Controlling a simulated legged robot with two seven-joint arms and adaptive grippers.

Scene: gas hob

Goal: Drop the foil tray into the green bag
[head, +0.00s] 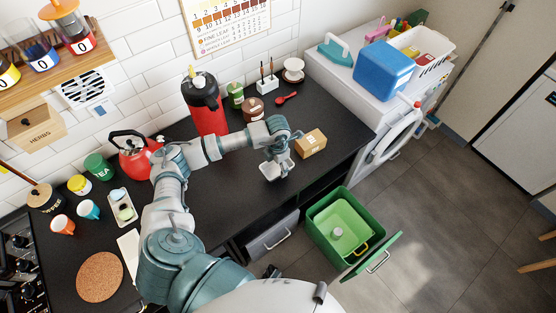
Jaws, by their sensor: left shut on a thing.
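My left gripper (278,158) reaches over the dark counter and is shut on the small silvery foil tray (277,172). The tray hangs below the fingers near the counter's front edge; its exact height above the counter is hard to tell. The green bag (318,214) shows as a green lining in the open pull-out bin below the counter, right of and lower than the tray. A small pale object (337,233) lies inside it. The tray is apart from the bag. My right gripper is not in view.
A cardboard box (311,142) stands right of the gripper. A red flask (205,103), a brown jar (254,109) and a red kettle (139,155) stand behind. The bin's green front panel (374,257) juts out over the floor. Open floor lies to the right.

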